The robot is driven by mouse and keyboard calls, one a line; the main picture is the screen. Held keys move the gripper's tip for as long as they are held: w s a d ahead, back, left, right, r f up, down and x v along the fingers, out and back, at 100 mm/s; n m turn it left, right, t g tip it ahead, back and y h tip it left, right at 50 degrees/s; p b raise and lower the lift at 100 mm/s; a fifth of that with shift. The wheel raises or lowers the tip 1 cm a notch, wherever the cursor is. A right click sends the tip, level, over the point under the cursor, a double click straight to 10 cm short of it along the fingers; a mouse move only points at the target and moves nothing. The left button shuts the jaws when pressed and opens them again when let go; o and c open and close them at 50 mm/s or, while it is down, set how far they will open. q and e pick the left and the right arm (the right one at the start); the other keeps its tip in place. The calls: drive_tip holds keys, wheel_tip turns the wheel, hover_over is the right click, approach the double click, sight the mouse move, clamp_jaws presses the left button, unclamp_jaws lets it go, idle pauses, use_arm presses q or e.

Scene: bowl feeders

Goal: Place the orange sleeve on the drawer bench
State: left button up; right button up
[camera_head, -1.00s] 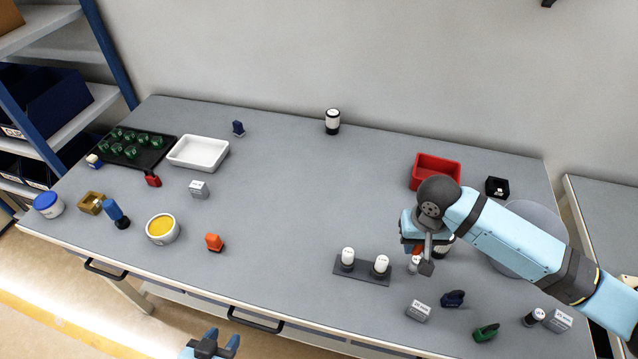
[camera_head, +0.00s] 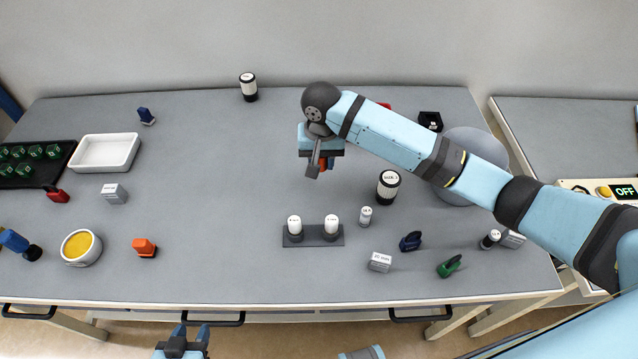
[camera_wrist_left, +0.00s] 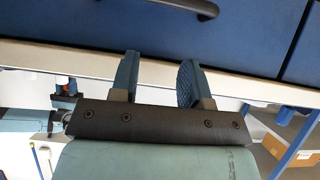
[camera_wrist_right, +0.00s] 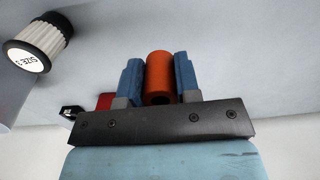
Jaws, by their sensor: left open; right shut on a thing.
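The orange sleeve (camera_wrist_right: 158,77) is an orange cylinder held between the two blue fingers of my right gripper (camera_wrist_right: 159,80) in the right wrist view. In the head view the right gripper (camera_head: 322,160) is above the middle of the grey drawer bench (camera_head: 220,215), with a bit of the orange sleeve (camera_head: 323,164) showing beneath it. Whether the sleeve touches the bench top cannot be told. My left gripper (camera_head: 184,334) is open and empty in front of the bench's front edge. The left wrist view shows its parted fingers (camera_wrist_left: 160,82) near the blue drawer fronts.
A black-and-white cylinder marked SIZE 3 (camera_head: 388,187) stands right of the right gripper. A dark stand (camera_head: 313,241) with two white-topped pieces is below it. An orange-red block (camera_head: 144,247) and a yellow-filled bowl (camera_head: 81,247) are at left. The bench's middle left is clear.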

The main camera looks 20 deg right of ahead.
sight(321, 192)
wheel_tip(321, 192, down, 10)
drive_tip(key=shift+r, duration=0.25)
idle(0.3)
drive_tip(key=o, duration=0.9)
drive_tip(key=shift+f, duration=0.1)
wheel_tip(321, 192, up, 12)
drive_tip(key=shift+r, duration=0.15)
